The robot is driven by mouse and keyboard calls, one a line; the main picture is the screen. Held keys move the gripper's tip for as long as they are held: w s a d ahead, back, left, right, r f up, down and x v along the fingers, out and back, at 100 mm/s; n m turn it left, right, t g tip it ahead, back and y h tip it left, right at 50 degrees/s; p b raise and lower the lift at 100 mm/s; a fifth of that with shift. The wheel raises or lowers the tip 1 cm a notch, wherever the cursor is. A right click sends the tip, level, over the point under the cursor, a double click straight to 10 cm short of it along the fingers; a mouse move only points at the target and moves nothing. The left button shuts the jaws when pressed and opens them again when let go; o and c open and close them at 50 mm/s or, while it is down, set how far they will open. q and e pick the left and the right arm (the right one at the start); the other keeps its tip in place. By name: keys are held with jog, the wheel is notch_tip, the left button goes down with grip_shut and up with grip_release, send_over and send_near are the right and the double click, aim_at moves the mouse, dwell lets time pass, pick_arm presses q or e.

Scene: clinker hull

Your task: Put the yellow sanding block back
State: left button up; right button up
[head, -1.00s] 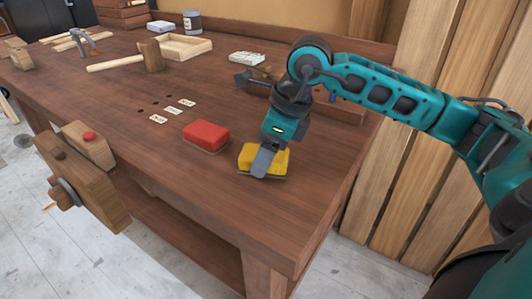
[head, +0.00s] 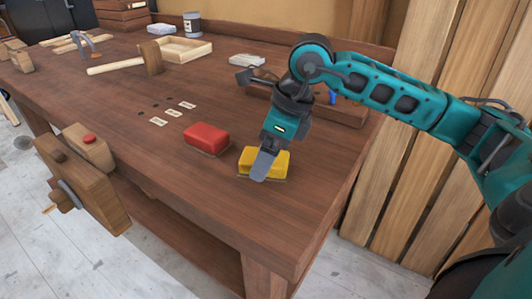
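The yellow sanding block (head: 280,167) lies on the workbench (head: 200,222) near its front right corner. My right gripper (head: 263,166) comes down over the block from above, and one grey finger shows in front of the block's near side. The other finger is hidden, so I cannot tell whether the gripper is closed on the block. The block appears to rest on the bench top. A red sanding block (head: 206,137) lies to its left, apart from it. My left gripper is not in view.
Small white labels (head: 173,113) beside dark holes lie behind the red block. A mallet (head: 150,58), a wooden tray (head: 185,50) and a hand plane (head: 255,78) stand farther back. A wooden vise (head: 85,180) juts from the front edge. The front middle of the bench is clear.

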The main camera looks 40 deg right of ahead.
pick_arm(q)
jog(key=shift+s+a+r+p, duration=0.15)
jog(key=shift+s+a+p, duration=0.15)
jog(key=shift+p, duration=0.35)
pick_arm(e)
jog(key=v, duration=1.1)
jog(key=shift+s+r, duration=0.1)
jog(key=shift+r, duration=0.05)
